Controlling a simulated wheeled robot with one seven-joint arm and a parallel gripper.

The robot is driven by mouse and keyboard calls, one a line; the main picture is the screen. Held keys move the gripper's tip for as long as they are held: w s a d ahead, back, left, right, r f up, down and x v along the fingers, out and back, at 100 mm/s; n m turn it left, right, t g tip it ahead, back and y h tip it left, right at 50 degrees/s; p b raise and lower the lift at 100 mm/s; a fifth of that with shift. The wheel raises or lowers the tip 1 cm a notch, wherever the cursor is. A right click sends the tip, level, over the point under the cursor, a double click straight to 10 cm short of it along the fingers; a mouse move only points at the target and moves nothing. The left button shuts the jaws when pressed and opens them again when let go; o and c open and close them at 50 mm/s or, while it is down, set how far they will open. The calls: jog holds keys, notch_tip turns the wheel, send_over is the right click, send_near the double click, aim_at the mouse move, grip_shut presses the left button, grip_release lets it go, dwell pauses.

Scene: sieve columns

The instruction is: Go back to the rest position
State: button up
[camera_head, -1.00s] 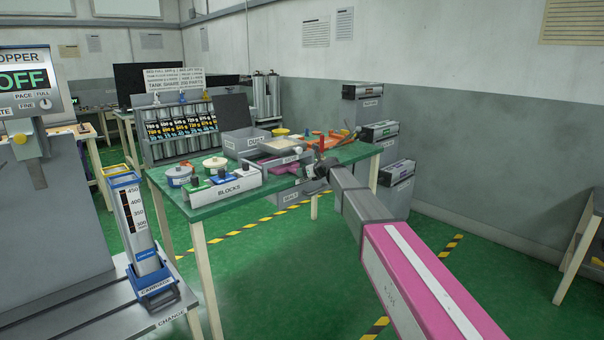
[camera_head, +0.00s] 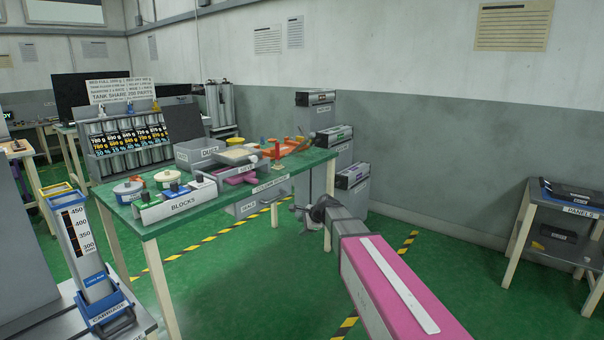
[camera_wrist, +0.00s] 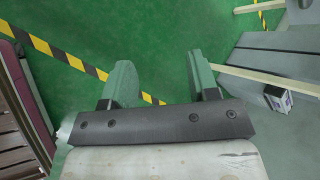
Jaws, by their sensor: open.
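My gripper (camera_head: 304,216) is at the end of my pink and grey arm, in front of the right side of the green-topped table (camera_head: 166,225) in the head view. In the wrist view my gripper (camera_wrist: 165,85) shows two green-grey fingers spread apart with nothing between them. Below the fingers is the green floor (camera_wrist: 165,40) with yellow and black tape. The fingertips are small and dark in the head view.
The table holds a BLOCKS box (camera_head: 176,203), grey bins (camera_head: 196,153) and an orange tool (camera_head: 284,147). A blue-based column (camera_head: 92,265) stands at the left. Grey cabinets (camera_head: 352,190) stand behind my arm. A PANELS shelf (camera_head: 560,200) is at the right. Floor between is clear.

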jog(key=s+d+f+n+g+h, duration=0.1)
jog(key=s+d+f+n, duration=0.3)
jog(key=s, duration=0.5)
jog(key=s+d+f+n+g+h, duration=0.2)
jog(key=s+d+f+n+h, duration=0.1)
jog(key=s+d+n, duration=0.3)
jog(key=s+d+f+n+g+h, duration=0.2)
jog(key=s+d+f+n, duration=0.2)
jog(key=s+d, duration=0.5)
jog(key=s+f, duration=0.1)
jog(key=s, duration=0.1)
jog(key=shift+s+n+h, duration=0.3)
jog(key=shift+n, duration=0.1)
